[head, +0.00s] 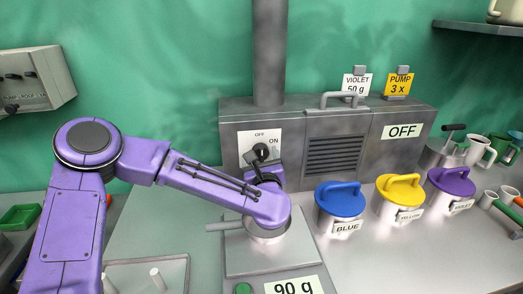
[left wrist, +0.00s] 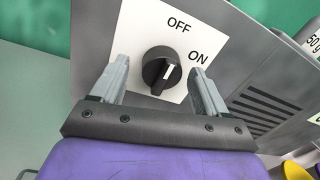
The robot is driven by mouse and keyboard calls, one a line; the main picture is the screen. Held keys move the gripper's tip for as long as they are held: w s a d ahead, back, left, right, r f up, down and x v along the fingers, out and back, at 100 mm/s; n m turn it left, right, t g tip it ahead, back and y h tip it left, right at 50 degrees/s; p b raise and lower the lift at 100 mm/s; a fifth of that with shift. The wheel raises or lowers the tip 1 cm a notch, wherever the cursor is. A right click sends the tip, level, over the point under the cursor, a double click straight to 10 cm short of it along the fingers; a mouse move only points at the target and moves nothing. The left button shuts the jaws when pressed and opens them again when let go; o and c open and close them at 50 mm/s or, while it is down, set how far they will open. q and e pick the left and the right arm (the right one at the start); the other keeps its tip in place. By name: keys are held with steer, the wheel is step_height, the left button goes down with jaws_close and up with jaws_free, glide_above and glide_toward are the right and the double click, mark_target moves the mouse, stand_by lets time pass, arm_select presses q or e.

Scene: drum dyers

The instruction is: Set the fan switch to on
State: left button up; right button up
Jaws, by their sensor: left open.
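The fan switch is a black round knob (left wrist: 161,70) with a white mark, on a white plate (left wrist: 140,35) lettered OFF and ON. The mark slants up and seems to point toward OFF, but I cannot tell its setting for sure. In the head view the knob (head: 261,150) is partly hidden by my left gripper (head: 257,165). In the left wrist view my left gripper (left wrist: 161,88) is open, with one finger on each side of the knob and apart from it. My right gripper is not in view.
The plate sits on a grey metal housing (head: 290,125) with a vent, a handle and an OFF sign (head: 403,131). Below stands a scale (head: 245,257) reading 90 g. Blue (head: 340,198), yellow (head: 401,188) and violet (head: 451,182) lidded pots stand to the right.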

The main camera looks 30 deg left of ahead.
arm_select(q)
steer(key=shift+w+a+f, duration=0.1)
steer(key=shift+w+a, duration=0.05)
steer(key=shift+w, duration=0.45)
steer(key=shift+s+r, duration=0.3)
steer(key=shift+s, duration=0.2)
steer(key=shift+w+f, duration=0.1)
steer(key=shift+w, duration=0.05)
steer(key=c, duration=1.1)
steer(key=shift+o, duration=0.2)
